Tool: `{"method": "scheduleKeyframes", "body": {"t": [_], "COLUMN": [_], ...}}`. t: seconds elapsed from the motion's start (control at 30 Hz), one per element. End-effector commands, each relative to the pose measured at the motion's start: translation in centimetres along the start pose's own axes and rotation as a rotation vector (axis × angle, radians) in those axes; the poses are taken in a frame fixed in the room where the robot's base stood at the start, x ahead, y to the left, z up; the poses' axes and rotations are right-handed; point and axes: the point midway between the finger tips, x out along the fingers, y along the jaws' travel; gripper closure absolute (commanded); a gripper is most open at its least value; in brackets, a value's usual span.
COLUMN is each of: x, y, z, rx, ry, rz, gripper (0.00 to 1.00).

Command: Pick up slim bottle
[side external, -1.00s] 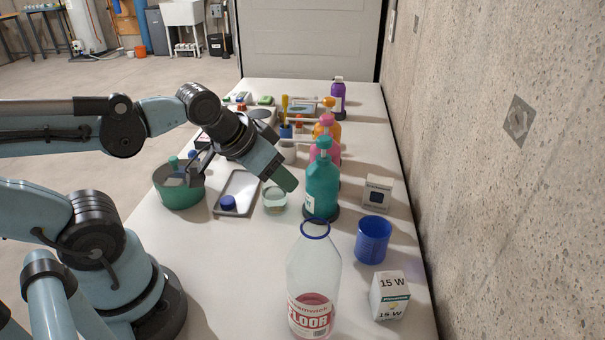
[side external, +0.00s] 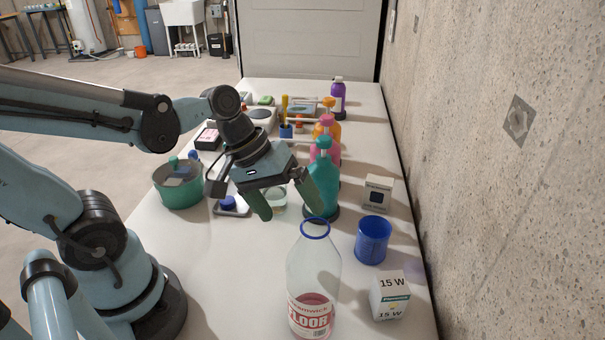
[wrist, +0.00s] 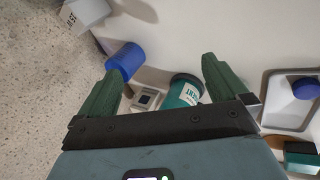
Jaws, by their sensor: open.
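Several bottles are in view, and I cannot tell for certain which is the slim bottle. A teal pump bottle (side external: 327,184) stands upright behind my gripper; its labelled side also shows between the fingers in the wrist view (wrist: 184,92). Pink (side external: 327,128) and orange (side external: 329,105) pump bottles stand behind it, partly hidden. A purple bottle (side external: 338,96) with a pale cap is at the far end. A clear floor-cleaner bottle (side external: 313,275) stands in front. My gripper (side external: 290,208) is open and empty, its green fingers pointing down beside the teal bottle; one finger overlaps it in the side view.
A blue cup (side external: 373,240) and two small boxes (side external: 378,193) (side external: 390,295) stand to the right, near the wall. A green pot (side external: 179,187) is on the left. A grey tray (wrist: 275,105) and a glass jar (side external: 279,196) are close to the gripper. The front-left tabletop is clear.

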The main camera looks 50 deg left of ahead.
Motion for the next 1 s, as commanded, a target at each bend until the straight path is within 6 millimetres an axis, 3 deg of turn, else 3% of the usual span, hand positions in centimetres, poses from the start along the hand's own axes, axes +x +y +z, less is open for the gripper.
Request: {"method": "scheduleKeyframes", "body": {"t": [0.2,0.4,0.67,1.0], "x": [0.8,-0.7,-1.9,-0.1], "y": [2.8,4.4,4.8,6.3], "z": [3.5,5.6,6.7,9.1], "rx": [-0.539,-0.847,-0.965,-0.964], "ry": [-0.425,-0.791,-0.994,-1.001], "rz": [0.107,0.100,0.054,0.050], "gripper": [0.00,0.00,0.00,0.00]}}
